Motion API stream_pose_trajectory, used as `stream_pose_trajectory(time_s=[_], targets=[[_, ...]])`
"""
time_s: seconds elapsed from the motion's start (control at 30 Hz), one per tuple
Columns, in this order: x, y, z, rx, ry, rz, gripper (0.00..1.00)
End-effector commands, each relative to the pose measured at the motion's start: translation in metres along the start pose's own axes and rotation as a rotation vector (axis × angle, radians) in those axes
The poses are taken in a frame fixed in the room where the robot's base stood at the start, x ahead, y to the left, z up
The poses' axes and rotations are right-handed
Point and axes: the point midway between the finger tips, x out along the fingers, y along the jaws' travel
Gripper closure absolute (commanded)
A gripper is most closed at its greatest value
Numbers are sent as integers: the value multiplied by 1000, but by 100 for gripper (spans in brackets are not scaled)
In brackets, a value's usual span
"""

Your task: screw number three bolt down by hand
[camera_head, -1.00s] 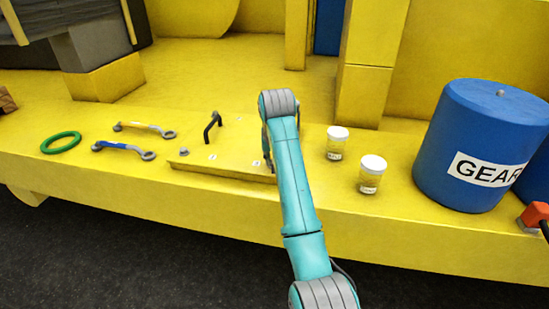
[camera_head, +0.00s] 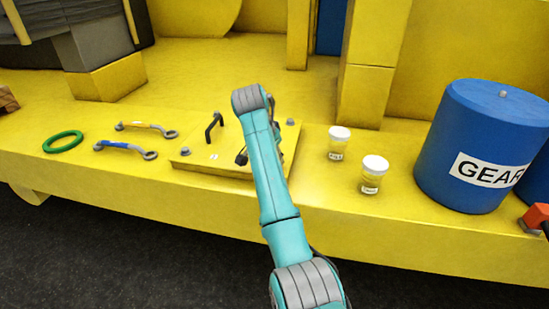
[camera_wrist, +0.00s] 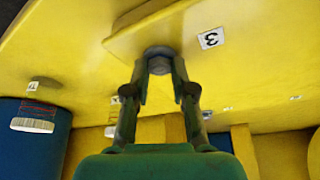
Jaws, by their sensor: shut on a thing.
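The number three bolt (camera_wrist: 160,52) is a grey round-headed bolt at the edge of the raised yellow cover plate, beside a white label marked 3 (camera_wrist: 211,38). My gripper (camera_wrist: 160,66) has its fingertips on both sides of the bolt head and is shut on it. In the head view the cover plate (camera_head: 205,165) lies on the yellow deck, and my arm hides the bolt and most of the gripper. Other bolts show at the plate's left corner (camera_head: 184,152) and far right corner (camera_head: 290,122). How deep the held bolt sits is not clear.
A black handle (camera_head: 214,127) stands up from the plate. Two wrenches (camera_head: 125,149) (camera_head: 146,128) and a green ring (camera_head: 63,142) lie to the left. Two white-lidded jars (camera_head: 339,143) (camera_head: 373,175) and a blue drum (camera_head: 480,145) stand to the right.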

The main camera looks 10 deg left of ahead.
Motion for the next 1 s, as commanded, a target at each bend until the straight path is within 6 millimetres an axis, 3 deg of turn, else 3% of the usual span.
stream_pose_trajectory(time_s=[0.57, 0.6, 0.7, 1.0], targets=[[-1, -1, 0, 34, 1, 12, 100], [-2, -1, 0, 34, 1, 12, 73], [-1, -1, 0, 34, 1, 12, 50], [-2, 0, 0, 34, 1, 13, 50]])
